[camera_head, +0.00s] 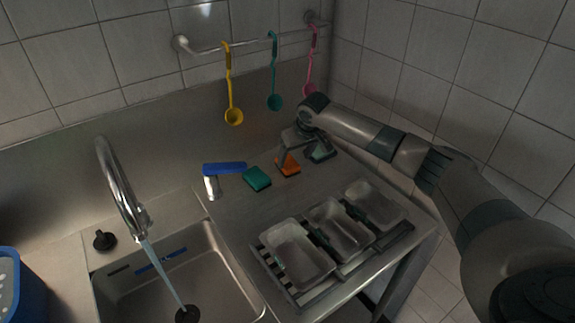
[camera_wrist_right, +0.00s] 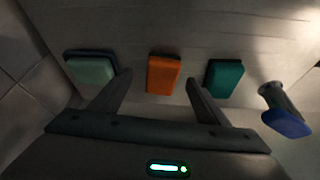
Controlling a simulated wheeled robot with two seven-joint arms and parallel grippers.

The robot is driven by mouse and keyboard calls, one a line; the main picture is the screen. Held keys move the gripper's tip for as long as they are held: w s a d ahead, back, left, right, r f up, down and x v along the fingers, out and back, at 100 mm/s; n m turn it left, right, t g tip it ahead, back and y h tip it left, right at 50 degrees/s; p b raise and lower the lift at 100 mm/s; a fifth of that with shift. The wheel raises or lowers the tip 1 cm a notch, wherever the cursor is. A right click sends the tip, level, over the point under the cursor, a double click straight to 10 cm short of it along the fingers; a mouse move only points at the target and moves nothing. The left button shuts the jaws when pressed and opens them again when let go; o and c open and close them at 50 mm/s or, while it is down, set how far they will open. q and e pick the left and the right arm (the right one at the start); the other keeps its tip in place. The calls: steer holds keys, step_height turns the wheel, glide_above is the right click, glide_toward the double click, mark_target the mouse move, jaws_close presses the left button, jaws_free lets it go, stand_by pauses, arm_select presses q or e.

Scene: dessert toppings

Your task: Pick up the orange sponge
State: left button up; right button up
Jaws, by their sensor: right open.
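The orange sponge (camera_head: 288,167) lies on the steel counter near the back wall, between a green sponge (camera_head: 257,179) and a pale green sponge (camera_head: 320,152). In the right wrist view the orange sponge (camera_wrist_right: 163,75) shows between the two fingers, a little beyond their tips. My right gripper (camera_wrist_right: 155,82) is open and empty. In the head view the right gripper (camera_head: 284,157) is just above and behind the orange sponge and hides part of it. My left gripper is not in view.
A blue-headed brush (camera_head: 224,169) stands left of the green sponge. A rack (camera_head: 290,291) with clear trays is in front. The sink (camera_head: 113,292) with running tap (camera_head: 124,200) is at left. Ladles (camera_head: 233,116) hang on the wall rail.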

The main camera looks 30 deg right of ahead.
mark_target(290, 165)
steer(key=shift+w+a+f+p, duration=0.15)
steer(key=shift+w+f+p, duration=0.05)
steer(key=shift+f+p, duration=0.1)
steer(key=p+x, duration=0.1)
steer(key=x, duration=0.2)
steer(key=shift+a+r, duration=0.1)
steer(key=shift+w+f, duration=0.2)
steer(key=shift+f, duration=0.35)
steer(key=shift+c, duration=0.4)
steer(key=c, duration=1)
steer(key=shift+c, duration=0.2)
steer(key=shift+r, duration=0.15)
